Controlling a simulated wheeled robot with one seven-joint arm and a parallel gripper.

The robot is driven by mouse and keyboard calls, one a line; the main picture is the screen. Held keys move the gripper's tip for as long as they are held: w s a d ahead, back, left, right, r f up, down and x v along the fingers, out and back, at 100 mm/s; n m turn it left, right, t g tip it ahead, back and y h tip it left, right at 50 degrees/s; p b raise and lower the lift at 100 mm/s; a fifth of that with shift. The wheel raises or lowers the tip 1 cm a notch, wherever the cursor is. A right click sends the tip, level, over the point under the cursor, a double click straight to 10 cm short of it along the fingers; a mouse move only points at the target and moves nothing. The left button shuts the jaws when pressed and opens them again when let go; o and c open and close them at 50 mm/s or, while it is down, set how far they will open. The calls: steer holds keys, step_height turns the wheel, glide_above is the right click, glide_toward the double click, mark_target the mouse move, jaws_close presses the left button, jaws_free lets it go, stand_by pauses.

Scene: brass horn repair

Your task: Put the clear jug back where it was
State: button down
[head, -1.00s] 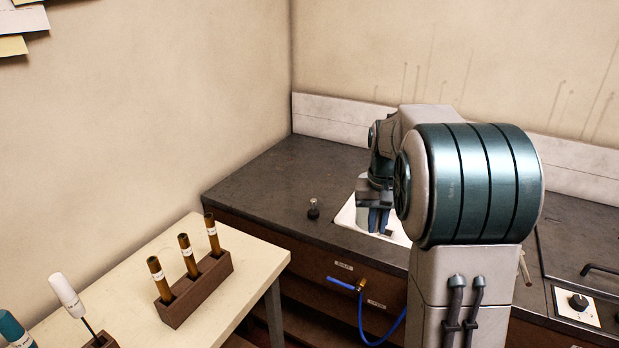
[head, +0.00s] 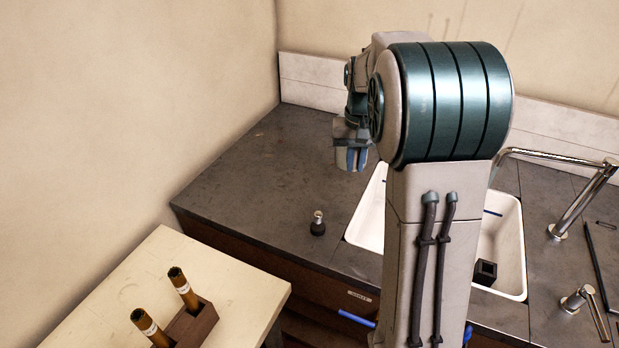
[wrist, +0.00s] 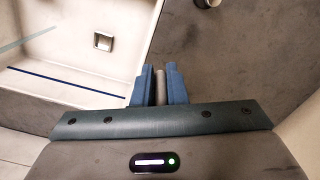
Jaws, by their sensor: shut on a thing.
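My gripper (head: 351,160) is above the counter, beside the left end of the sink. In the wrist view its blue fingers (wrist: 159,88) are close together on a narrow grey-brown piece (wrist: 161,87). I cannot tell from its look whether this piece is part of the clear jug. I cannot make out a jug body in either view. My arm hides part of the sink and counter in the head view.
The white sink (head: 511,225) is set in the dark counter (head: 255,160). A small dark, light-topped object (head: 317,224) stands on the counter. A tap (head: 580,205) is at right. A rack (head: 190,325) with brown tubes sits on the pale table (head: 150,265).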

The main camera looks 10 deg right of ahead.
steer(key=shift+w+a+f+p, duration=0.55)
steer(key=shift+w+a+f, duration=0.2)
steer(key=shift+a+f, duration=0.9)
steer(key=shift+w+a+f+p, duration=0.5)
steer(key=shift+w+a+f, duration=0.2)
steer(key=shift+a+f, duration=0.95)
steer(key=shift+w+a+f+p, duration=0.55)
steer(key=shift+w+a+f, duration=0.2)
steer(key=shift+a+f, duration=0.9)
steer(key=shift+d+f, duration=0.15)
steer(key=shift+f, duration=0.05)
steer(key=c, duration=1.5)
jaws_free()
steer(key=shift+s, duration=0.1)
steer(key=shift+o, duration=0.2)
